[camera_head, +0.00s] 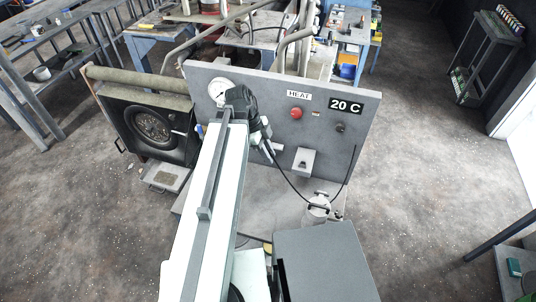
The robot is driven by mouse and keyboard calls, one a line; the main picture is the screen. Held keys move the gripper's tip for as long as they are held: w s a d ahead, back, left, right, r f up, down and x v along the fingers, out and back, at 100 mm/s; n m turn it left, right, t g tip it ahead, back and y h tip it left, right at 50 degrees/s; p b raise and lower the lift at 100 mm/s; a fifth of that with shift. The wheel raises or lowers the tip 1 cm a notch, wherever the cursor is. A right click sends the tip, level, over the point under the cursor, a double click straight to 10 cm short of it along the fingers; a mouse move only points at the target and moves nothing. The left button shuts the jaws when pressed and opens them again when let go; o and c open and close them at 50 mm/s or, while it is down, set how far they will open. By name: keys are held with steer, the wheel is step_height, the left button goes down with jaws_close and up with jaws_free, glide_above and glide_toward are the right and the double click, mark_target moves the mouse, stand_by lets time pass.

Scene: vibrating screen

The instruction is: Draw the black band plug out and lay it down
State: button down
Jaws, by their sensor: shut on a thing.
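My arm reaches up from the bottom of the head view toward a grey upright panel (230,76). My gripper (266,146) is at its end, in front of the lower left middle of the panel. It is shut on what appears to be the black band plug, which is mostly hidden by the jaws and wrist. A black cable (285,178) runs from the gripper down to a pale canister (318,204) at the panel's foot. I cannot tell whether the plug is still seated in a socket or free of it.
The panel carries a gauge (220,88), a red knob (296,113), a "20 C" display (346,106), a dark knob (340,127) and a small grey box (304,161). A grey ledge (285,203) lies below. A round black screen unit (152,125) stands left. Open floor lies right.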

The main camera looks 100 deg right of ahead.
mark_target(270, 151)
step_height(270, 151, up, 3)
steer(key=p, duration=0.3)
steer(key=shift+f, duration=0.15)
step_height(270, 151, down, 24)
steer(key=s+b, duration=0.1)
steer(key=b, duration=2.3)
steer(key=shift+s+a, duration=0.2)
